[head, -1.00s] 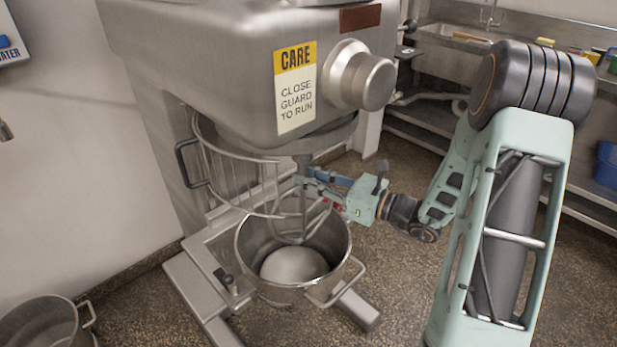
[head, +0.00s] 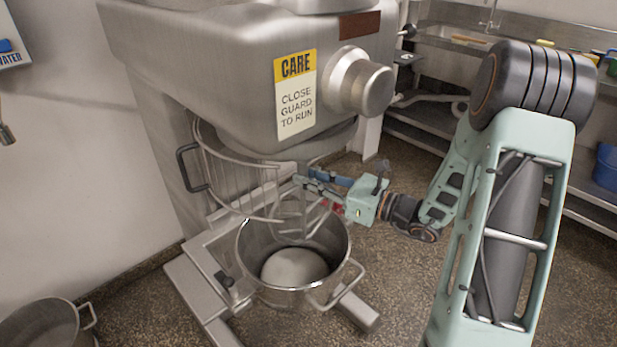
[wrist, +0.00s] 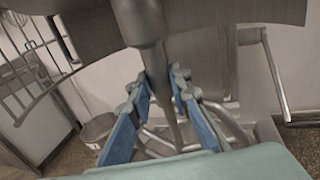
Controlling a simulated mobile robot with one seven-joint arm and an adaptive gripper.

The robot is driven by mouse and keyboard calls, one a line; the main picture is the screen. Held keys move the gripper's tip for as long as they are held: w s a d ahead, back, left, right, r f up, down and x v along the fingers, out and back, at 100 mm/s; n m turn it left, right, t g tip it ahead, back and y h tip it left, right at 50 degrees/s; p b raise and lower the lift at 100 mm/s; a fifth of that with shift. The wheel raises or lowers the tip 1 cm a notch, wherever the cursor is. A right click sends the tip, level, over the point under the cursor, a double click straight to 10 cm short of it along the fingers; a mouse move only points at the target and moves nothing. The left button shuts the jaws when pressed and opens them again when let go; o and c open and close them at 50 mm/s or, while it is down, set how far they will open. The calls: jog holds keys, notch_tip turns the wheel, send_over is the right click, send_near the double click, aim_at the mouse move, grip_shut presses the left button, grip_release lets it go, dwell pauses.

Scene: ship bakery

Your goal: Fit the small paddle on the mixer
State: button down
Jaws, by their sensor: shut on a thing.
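The mixer (head: 235,75) stands at centre left with its head over a steel bowl (head: 337,262). My gripper (head: 302,178) reaches in from the right, just below the mixer head. In the wrist view its blue fingers (wrist: 163,78) are closed on both sides of a grey metal shaft. This is the shaft of the paddle (head: 300,212), which hangs upright above and partly inside the bowl. In the wrist view the shaft's upper end meets the hub (wrist: 140,20) under the head. I cannot tell whether it is locked there.
A curved wire guard (head: 205,165) stands open at the left of the bowl. A pale dough mass (head: 295,268) lies in the bowl. Another steel pot (head: 42,325) is on the floor at lower left. Steel shelving (head: 445,125) stands at the back right.

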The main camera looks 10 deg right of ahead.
jog(key=shift+r, duration=0.1)
jog(key=c, duration=1.7)
grip_release()
